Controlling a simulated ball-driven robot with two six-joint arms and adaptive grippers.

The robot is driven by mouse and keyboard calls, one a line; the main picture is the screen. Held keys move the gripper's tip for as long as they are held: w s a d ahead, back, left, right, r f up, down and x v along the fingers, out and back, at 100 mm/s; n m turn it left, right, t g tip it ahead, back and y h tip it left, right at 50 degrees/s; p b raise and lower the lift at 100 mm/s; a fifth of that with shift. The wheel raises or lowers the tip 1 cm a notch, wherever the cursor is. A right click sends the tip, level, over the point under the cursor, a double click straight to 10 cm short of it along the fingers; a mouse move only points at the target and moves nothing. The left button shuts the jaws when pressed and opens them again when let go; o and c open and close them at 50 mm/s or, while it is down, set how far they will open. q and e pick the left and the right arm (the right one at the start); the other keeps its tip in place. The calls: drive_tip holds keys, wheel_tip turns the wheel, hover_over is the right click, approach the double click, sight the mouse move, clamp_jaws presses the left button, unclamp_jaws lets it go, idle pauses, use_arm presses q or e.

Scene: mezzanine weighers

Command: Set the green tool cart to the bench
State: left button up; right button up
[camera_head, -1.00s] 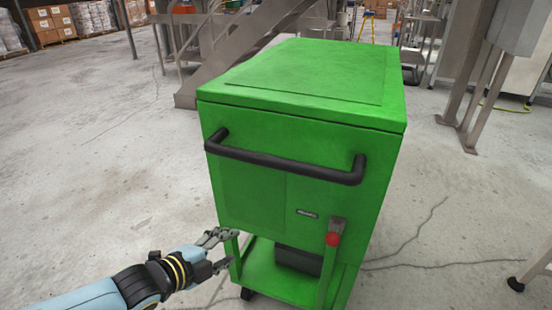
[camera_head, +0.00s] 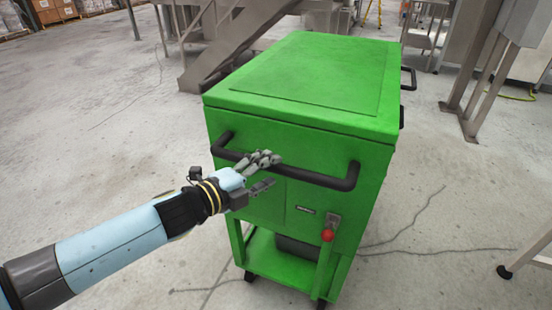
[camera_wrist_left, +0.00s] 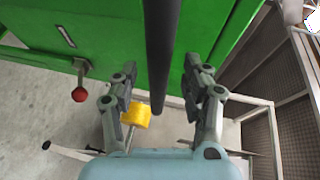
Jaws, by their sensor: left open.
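The green tool cart (camera_head: 300,75) stands upright on the floor ahead of me. A black bar handle (camera_head: 318,178) crosses its near face, with a red-knobbed lever (camera_head: 328,235) below. My left gripper (camera_head: 273,171) is open in front of that face, at the handle's left half. In the left wrist view the handle (camera_wrist_left: 160,45) runs between the two spread fingers, and the red knob (camera_wrist_left: 79,95) shows to the left. I cannot tell whether the fingers touch the handle. My right gripper is not in view. I cannot identify the bench for certain.
Grey metal stairs (camera_head: 235,45) stand behind the cart. A grey steel frame (camera_head: 485,80) is at the right, and a casterd leg (camera_head: 525,252) stands at the right edge. A yellow thing (camera_wrist_left: 136,114) shows in the left wrist view.

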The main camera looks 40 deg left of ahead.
use_arm(q)
drive_tip(key=shift+x, duration=1.6)
drive_tip(key=shift+c, duration=0.3)
clamp_jaws()
drive_tip(key=shift+f, duration=0.1)
